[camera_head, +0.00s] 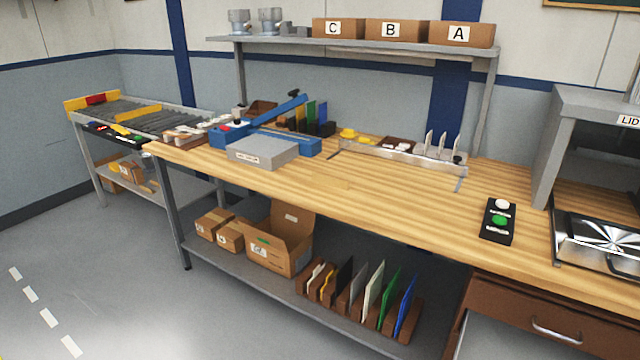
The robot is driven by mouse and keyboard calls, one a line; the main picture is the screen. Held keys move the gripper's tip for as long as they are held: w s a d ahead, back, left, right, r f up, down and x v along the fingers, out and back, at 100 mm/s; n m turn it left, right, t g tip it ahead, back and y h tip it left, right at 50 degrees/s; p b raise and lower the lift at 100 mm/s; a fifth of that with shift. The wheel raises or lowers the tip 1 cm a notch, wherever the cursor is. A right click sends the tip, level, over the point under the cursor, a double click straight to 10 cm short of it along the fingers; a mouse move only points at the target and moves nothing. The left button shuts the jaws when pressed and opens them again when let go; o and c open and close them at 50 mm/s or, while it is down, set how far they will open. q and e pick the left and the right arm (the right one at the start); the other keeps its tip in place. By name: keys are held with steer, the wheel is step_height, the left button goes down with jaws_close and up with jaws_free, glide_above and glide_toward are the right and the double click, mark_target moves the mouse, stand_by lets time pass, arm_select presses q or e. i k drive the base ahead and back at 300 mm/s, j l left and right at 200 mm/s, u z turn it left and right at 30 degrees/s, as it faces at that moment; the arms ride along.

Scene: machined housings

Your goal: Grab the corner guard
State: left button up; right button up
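I cannot make out for sure which thing is the corner guard. Small yellow pieces (348,134) sit at the left end of a long, low metal tray (392,159) on the workbench; they may be corner guards, but they are too small to tell. White pieces and upright pale plates share that tray. Neither of my grippers is in view.
The wooden workbench (330,187) has clear room at its middle and front. A blue lever device (285,143) and grey box (262,152) stand left, a black two-button box (498,220) right. A shelf (370,48) with boxes overhangs the back. A roller conveyor (150,115) stands far left.

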mark_target(319, 179)
steer(key=i+j+z, duration=0.1)
steer(key=i, duration=0.45)
steer(key=i+j+z, duration=0.1)
steer(key=i, duration=0.4)
steer(key=j, duration=0.1)
